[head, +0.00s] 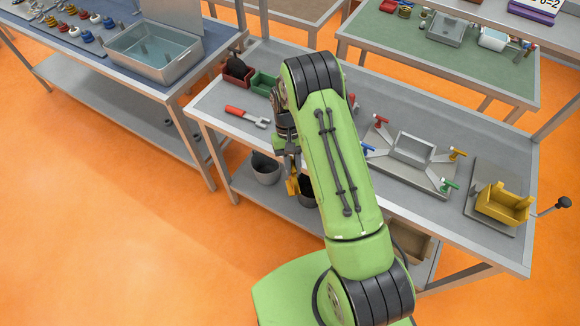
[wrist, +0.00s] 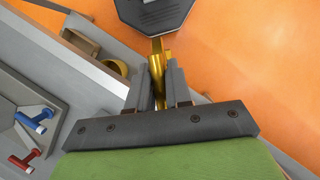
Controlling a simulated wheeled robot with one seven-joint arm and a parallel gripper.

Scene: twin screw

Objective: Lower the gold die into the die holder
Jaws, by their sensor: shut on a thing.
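My gripper (head: 291,166) hangs beside the front edge of the middle grey table, left of my green forearm. It is shut on the gold die (head: 293,186), which points downward over the floor side of the edge. In the wrist view the gold die (wrist: 157,62) is between the two dark fingers, partly hidden by them. No part is labelled as the die holder. A grey fixture (head: 393,173) with a square opening and coloured-handled clamps stands on the table to the right, apart from the die; it could be the holder, but I cannot tell.
A yellow box (head: 503,206) with a crank sits at the table's right end. A red-handled tool (head: 247,116), a red bin (head: 236,75) and a green bin (head: 264,84) are at the left. A bucket (head: 265,170) stands below. The fixture's blue and red handles (wrist: 33,118) show in the wrist view.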

